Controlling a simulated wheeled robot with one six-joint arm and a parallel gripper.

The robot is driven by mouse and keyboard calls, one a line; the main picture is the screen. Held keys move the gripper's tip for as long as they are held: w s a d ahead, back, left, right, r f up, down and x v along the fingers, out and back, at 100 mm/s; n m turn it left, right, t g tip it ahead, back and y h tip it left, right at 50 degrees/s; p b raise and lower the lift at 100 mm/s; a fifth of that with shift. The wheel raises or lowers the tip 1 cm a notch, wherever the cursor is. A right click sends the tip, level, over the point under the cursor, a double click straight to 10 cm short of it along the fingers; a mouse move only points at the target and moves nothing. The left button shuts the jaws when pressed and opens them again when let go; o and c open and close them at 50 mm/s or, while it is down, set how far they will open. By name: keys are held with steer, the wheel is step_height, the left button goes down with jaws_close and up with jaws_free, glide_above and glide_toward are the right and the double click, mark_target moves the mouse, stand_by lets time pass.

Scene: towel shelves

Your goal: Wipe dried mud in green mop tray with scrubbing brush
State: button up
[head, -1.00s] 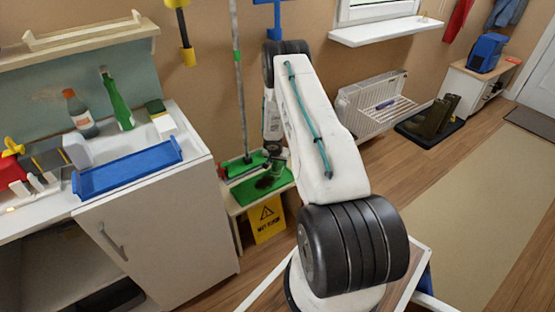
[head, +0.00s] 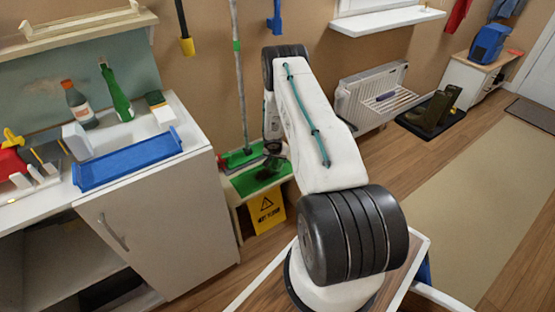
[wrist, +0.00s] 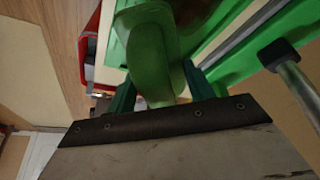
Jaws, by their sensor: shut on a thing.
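The green mop tray (head: 258,180) sits on a low stand beside the sink cabinet in the head view, and part of its green surface shows at the right in the wrist view (wrist: 240,68). My gripper (head: 274,156) is at the tray's back right, partly hidden by my arm. In the wrist view my gripper (wrist: 160,92) is shut on a green handle-like piece, which looks like the scrubbing brush (wrist: 150,50). The bristles are hidden, and I cannot tell whether they touch the tray.
A mop pole (head: 238,80) stands upright at the tray's back. A yellow warning sign (head: 266,212) is below the tray. The sink cabinet (head: 160,225) stands close on the left.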

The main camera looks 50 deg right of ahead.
mark_target(267, 175)
steer(key=shift+f, duration=0.6)
steer(key=shift+w+a+r, duration=0.1)
steer(key=shift+w+a, duration=0.1)
steer(key=shift+a, duration=0.65)
steer(key=shift+w+a, duration=0.2)
steer(key=shift+a, duration=0.6)
steer(key=shift+w+a, duration=0.2)
steer(key=shift+a, duration=0.7)
steer(key=shift+w+a, duration=0.2)
steer(key=shift+a, duration=0.7)
